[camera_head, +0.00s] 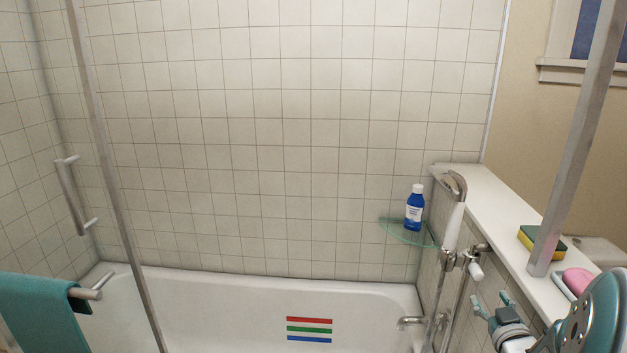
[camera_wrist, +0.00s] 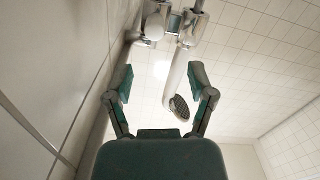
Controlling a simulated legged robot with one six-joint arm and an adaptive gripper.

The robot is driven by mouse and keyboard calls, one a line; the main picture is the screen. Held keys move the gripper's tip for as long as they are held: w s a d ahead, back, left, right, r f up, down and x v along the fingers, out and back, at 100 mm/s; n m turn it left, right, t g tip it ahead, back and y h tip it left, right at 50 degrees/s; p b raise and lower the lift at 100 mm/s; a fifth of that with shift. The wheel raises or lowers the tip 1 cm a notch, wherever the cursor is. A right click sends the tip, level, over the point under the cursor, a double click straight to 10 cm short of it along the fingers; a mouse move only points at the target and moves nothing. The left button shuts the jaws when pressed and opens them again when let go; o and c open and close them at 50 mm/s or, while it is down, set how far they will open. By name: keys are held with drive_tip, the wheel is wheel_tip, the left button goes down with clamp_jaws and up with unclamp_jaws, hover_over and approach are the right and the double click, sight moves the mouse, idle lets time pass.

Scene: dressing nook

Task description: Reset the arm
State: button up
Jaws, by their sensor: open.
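My gripper (camera_head: 491,306) is at the lower right in the head view, beside the shower fittings and below the white ledge. In the wrist view my gripper (camera_wrist: 163,88) has its two fingers spread wide, with nothing between the tips. Beyond the fingers, the shower head (camera_wrist: 180,107) and its pale handle show in the wrist view. The shower head (camera_head: 454,184) also shows in the head view, hanging above the mixer valve (camera_head: 462,258). My arm covers part of the ledge's near end.
A white bathtub (camera_head: 225,312) with a faucet (camera_head: 411,322) lies below. A blue bottle (camera_head: 414,210) stands on a glass corner shelf (camera_head: 404,233). A sponge (camera_head: 541,242) and pink soap (camera_head: 577,280) are on the ledge (camera_head: 487,198). A metal post (camera_head: 575,150) rises there. A teal towel (camera_head: 40,312) hangs at left.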

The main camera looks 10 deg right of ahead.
drive_tip(key=s+a+r+g, duration=0.1)
drive_tip(key=a+r+g, duration=0.2)
drive_tip(key=a, duration=0.4)
drive_tip(key=s+a+r+g, duration=0.2)
drive_tip(key=a+g, duration=0.1)
drive_tip(key=a, duration=0.4)
drive_tip(key=s+a+g+y, duration=0.4)
drive_tip(key=s+a+g, duration=0.1)
drive_tip(key=s+a, duration=1)
drive_tip(key=shift+d+r, duration=0.1)
drive_tip(key=shift+d, duration=0.05)
